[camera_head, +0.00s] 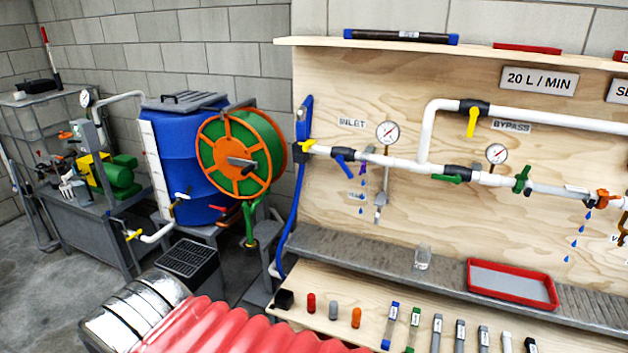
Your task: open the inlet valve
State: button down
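The INLET label (352,123) is on the plywood panel at centre. Below it a white pipe (395,163) runs rightward, slanting slightly down. A valve with a blue handle (344,156) sits on this pipe just under the label; the handle slants down to the right. A valve with a yellow handle (307,146) sits further left, at the pipe's start beside the blue hose (299,205). I cannot tell for certain which of the two the label names, or whether either is open. My gripper is not in view.
A pressure gauge (388,132) stands by the inlet. The bypass valve's yellow handle (472,122) points down. A grey ledge (375,255) holds a glass (422,258) and red tray (510,283). A hose reel (240,155) and blue barrel (175,150) stand left. Red corrugated material (240,330) fills the bottom foreground.

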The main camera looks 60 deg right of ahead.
aim_at(340, 159)
jog(key=u, duration=1.4)
jog(key=k, duration=0.95)
jog(key=z, duration=1.5)
jog(key=i, duration=0.45)
